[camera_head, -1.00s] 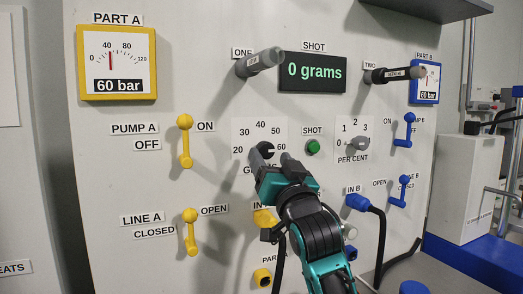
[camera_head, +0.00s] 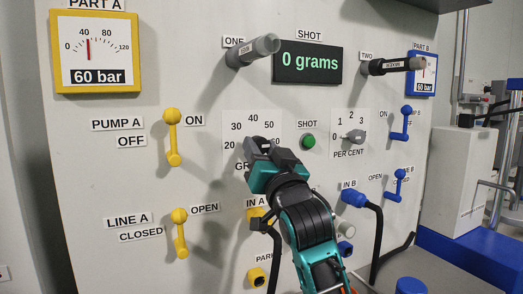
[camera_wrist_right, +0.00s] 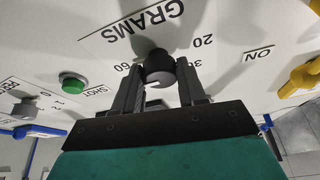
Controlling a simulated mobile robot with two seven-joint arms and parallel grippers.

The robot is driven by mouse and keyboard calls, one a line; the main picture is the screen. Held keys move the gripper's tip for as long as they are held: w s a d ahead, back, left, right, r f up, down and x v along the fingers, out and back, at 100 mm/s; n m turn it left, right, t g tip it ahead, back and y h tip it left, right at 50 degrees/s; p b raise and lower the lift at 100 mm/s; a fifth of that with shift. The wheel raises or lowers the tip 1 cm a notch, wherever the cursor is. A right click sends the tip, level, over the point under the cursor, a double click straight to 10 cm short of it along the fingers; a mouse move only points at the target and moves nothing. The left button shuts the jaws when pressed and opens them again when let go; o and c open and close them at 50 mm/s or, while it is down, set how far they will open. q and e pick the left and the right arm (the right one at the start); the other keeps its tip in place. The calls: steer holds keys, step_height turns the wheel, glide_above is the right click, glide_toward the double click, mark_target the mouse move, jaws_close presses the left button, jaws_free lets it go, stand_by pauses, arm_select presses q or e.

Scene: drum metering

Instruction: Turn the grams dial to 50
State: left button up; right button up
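The grams dial, a dark round knob (camera_wrist_right: 160,70), shows in the right wrist view with a white mark on its front. The mark lies toward the 60 side, but I cannot read an exact value. My right gripper (camera_wrist_right: 160,88) is open, with one finger on each side of the knob; whether they touch it is unclear. In the head view my right gripper (camera_head: 268,155) covers the dial and part of its scale plate (camera_head: 235,122); 20, 30, 40 and 50 show there. The display (camera_head: 308,62) reads 0 grams. My left gripper is in neither view.
A green shot button (camera_head: 308,141) and the per cent dial (camera_head: 353,137) are right of my gripper. Yellow levers (camera_head: 172,138) stand to the left and blue levers (camera_head: 405,122) to the right. A yellow connector (camera_head: 258,217) with a dark cable is just below.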

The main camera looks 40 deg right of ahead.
steer(key=c, duration=0.5)
steer(key=shift+c, duration=0.2)
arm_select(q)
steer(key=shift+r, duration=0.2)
arm_select(e)
steer(key=shift+n, duration=0.3)
